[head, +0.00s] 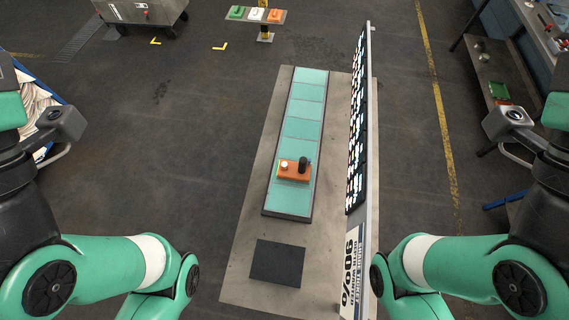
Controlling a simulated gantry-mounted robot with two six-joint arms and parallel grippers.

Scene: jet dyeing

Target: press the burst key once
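No key in view carries a label I can read, so I cannot tell which one is the burst key. An orange box (291,174) with a white round button (284,167) and a black upright knob (303,164) sits on the near part of a long teal panel strip (302,127). At the far side, a small stand (265,34) carries a green pad (237,12), a white pad (256,14) and an orange pad (274,15). My green arms show at both sides, but the fingers of neither gripper are in view.
A tall thin display board (357,130) stands along the strip's right side. A dark flat plate (277,263) lies on the grey base (243,235). A metal cart (143,10) stands at far left and a workbench (545,30) at far right. Open floor lies left of the base.

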